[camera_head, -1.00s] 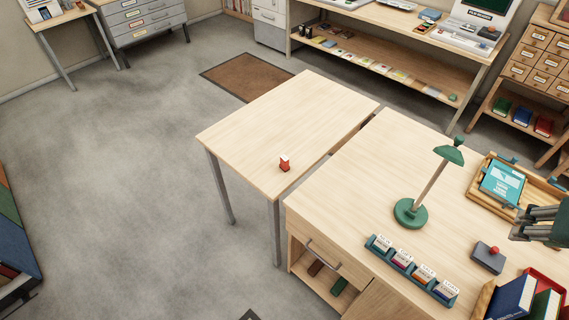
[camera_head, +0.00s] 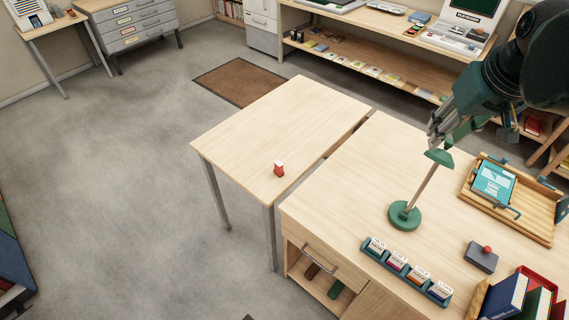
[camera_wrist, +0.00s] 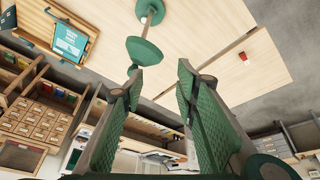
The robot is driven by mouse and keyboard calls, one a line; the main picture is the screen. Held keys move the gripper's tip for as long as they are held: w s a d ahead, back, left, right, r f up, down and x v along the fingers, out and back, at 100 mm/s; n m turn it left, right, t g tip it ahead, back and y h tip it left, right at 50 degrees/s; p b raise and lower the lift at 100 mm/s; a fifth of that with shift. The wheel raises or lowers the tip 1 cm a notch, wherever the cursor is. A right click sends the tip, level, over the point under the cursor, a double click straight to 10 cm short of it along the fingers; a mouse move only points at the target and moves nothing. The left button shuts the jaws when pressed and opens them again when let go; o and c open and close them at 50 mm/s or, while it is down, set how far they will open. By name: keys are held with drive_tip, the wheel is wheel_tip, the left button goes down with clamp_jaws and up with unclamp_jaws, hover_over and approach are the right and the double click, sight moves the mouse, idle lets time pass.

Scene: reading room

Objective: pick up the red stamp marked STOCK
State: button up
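A small red stamp (camera_head: 279,170) with a whitish patch on top stands alone near the front corner of the smaller pale table (camera_head: 300,110); its marking is too small to read. In the wrist view it shows as a small red shape (camera_wrist: 243,56) at upper right, beyond my right-hand finger. My gripper (camera_head: 432,138) is well to the right of the stamp and apart from it, above the desk by the green lamp's shade. In the wrist view the two green-padded fingers (camera_wrist: 160,72) are spread with nothing held between them.
The green desk lamp (camera_head: 405,215) stands close to my gripper, its shade (camera_wrist: 145,51) near the fingertips. A teal rack (camera_head: 407,280) holds several labelled stamps at the desk's front. A grey box with a red knob (camera_head: 481,257) and a wooden tray (camera_head: 530,222) lie right. The smaller table is otherwise clear.

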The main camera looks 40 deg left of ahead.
drive_tip(key=w+a+n+g, duration=0.1)
drive_tip(key=w+a+n, duration=0.1)
drive_tip(key=a, duration=1)
drive_tip(key=n+g+p, duration=0.2)
drive_tip(key=n+g, duration=0.1)
drive_tip(key=n, duration=0.4)
hover_over(279, 163)
drive_tip(key=f, duration=2.1)
drive_tip(key=d+f, duration=0.1)
drive_tip(key=f, duration=0.9)
drive_tip(key=shift+f, duration=0.9)
drive_tip(key=shift+a+f, duration=0.2)
drive_tip(key=shift+f, duration=1.05)
drive_tip(key=shift+f, duration=0.15)
